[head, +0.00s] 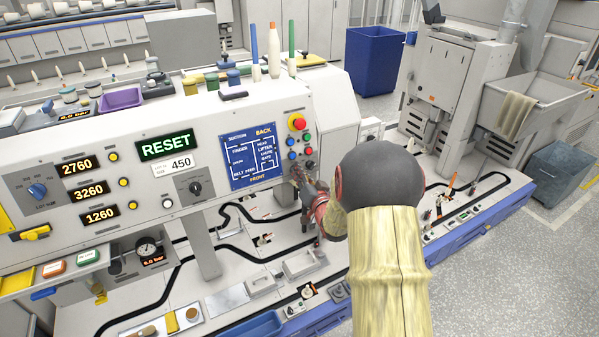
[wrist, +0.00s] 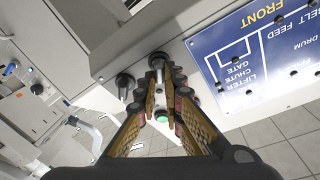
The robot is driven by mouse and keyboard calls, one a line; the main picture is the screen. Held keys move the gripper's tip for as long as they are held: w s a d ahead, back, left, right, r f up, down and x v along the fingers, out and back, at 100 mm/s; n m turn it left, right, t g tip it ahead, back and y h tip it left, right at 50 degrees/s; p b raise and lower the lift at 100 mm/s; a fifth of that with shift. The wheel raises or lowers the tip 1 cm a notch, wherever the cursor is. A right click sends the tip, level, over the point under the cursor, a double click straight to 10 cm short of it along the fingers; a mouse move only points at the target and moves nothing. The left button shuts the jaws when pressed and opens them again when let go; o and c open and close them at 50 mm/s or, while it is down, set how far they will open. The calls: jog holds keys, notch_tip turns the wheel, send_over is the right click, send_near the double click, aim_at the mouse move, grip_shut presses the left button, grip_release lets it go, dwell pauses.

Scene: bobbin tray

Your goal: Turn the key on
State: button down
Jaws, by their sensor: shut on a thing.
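My gripper (wrist: 160,72) is at the lower right corner of the white control panel. Its fingertips are closed around a small silvery key (wrist: 157,63) at the panel face. Only the key's end shows between the fingers, and which way it is turned I cannot tell. In the head view my gripper (head: 298,174) sits below the coloured buttons, and it hides the key there.
A black knob (wrist: 125,82) sits close beside the fingers. A red mushroom button (head: 297,122) and several small buttons are above my gripper. The blue diagram plate (head: 252,157) is just left. A lit RESET display (head: 166,144) is farther left.

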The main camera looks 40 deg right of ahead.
jog(key=m, duration=0.3)
jog(key=m+g, duration=0.1)
jog(key=m, duration=0.2)
jog(key=shift+d+f+h+p, duration=0.15)
jog(key=shift+h+p, duration=0.15)
jog(key=shift+h, duration=0.1)
jog(key=shift+m, duration=0.4)
jog(key=c, duration=1.9)
grip_release()
jog(key=v, duration=1.2)
